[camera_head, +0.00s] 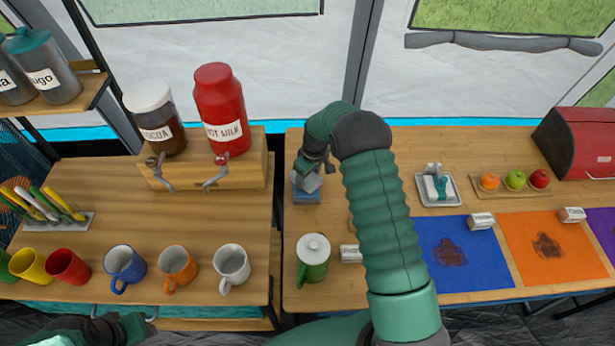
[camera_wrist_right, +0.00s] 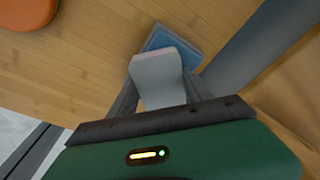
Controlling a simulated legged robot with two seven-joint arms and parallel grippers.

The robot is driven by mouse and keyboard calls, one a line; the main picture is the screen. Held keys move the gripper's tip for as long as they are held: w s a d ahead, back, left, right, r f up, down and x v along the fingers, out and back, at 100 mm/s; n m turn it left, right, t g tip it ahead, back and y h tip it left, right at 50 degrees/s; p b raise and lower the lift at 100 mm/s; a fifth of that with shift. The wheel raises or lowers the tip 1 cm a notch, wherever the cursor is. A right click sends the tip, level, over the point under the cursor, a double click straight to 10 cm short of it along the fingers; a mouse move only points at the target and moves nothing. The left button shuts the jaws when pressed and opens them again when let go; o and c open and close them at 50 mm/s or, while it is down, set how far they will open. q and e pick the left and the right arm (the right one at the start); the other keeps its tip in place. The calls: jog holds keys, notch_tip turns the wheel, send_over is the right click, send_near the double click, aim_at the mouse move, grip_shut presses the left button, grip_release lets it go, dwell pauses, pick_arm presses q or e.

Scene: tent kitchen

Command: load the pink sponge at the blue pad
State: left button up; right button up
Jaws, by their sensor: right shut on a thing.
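My right gripper (camera_head: 311,172) is shut on a pale grey block with a faint pinkish edge, which I take to be the sponge (camera_wrist_right: 158,76). The block points down at the small square blue pad (camera_head: 306,196) on the right-hand table. The pad also shows in the wrist view (camera_wrist_right: 181,42), partly hidden behind the block. I cannot tell whether the block touches the pad. My left gripper (camera_head: 120,326) is low at the left edge of the head view; its jaw state is unclear.
My right arm crosses the table. A green lidded pot (camera_head: 313,262) stands near the front. A white tray (camera_head: 453,190), a fruit board (camera_head: 499,189), a stained blue mat (camera_head: 430,278) and a stained orange mat (camera_head: 585,268) lie right. The drink dispensers' wooden stand (camera_head: 245,172) is left.

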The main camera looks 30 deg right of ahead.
aim_at(308, 177)
jog(key=shift+r+p, duration=2.4)
jog(key=shift+r, duration=1.05)
